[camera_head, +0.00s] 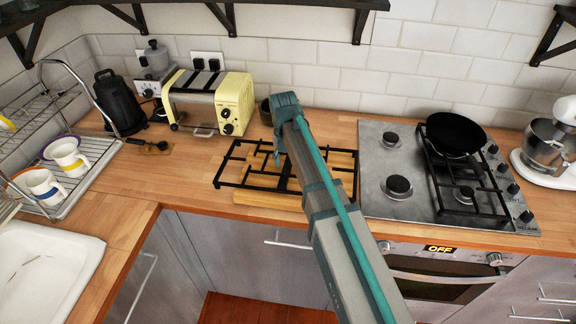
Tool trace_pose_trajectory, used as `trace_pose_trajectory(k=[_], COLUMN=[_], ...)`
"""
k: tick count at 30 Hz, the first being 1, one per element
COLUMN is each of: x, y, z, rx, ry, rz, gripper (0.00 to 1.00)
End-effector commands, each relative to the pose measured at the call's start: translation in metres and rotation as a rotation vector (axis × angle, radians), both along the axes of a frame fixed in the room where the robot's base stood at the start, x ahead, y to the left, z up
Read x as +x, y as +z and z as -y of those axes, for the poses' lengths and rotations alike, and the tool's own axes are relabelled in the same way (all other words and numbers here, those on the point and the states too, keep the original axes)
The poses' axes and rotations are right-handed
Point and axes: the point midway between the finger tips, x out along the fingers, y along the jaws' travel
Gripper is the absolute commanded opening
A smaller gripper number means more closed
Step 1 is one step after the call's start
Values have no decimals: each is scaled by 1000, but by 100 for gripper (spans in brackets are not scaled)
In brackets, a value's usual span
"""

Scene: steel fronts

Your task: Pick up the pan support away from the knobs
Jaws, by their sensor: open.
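One black pan support (240,184) lies on a wooden board (262,199) on the counter, left of the hob. A second black pan support (478,190) sits on the right side of the steel hob (379,161), beside the knobs (513,189). My arm reaches from the bottom over the board and partly covers the first support. My gripper (280,150) is at the arm's far end, over the middle to back of that support. It is open, but its fingers are mostly hidden, and I cannot tell whether they touch the support.
A black pan (456,133) rests on the hob's right-hand support. A yellow toaster (211,101) and a dark cup (266,112) stand behind the board. A white mixer (552,145) is at the right. A dish rack (68,160) and sink (40,268) are at the left.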

Motion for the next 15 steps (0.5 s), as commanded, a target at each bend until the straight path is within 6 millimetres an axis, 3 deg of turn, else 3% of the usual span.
trace_pose_trajectory(k=[1,11,15], x=[0,0,0], y=[0,0,0], z=[0,0,0], rx=[0,0,0], ry=[0,0,0], rz=[0,-1,-1], gripper=[55,0,0])
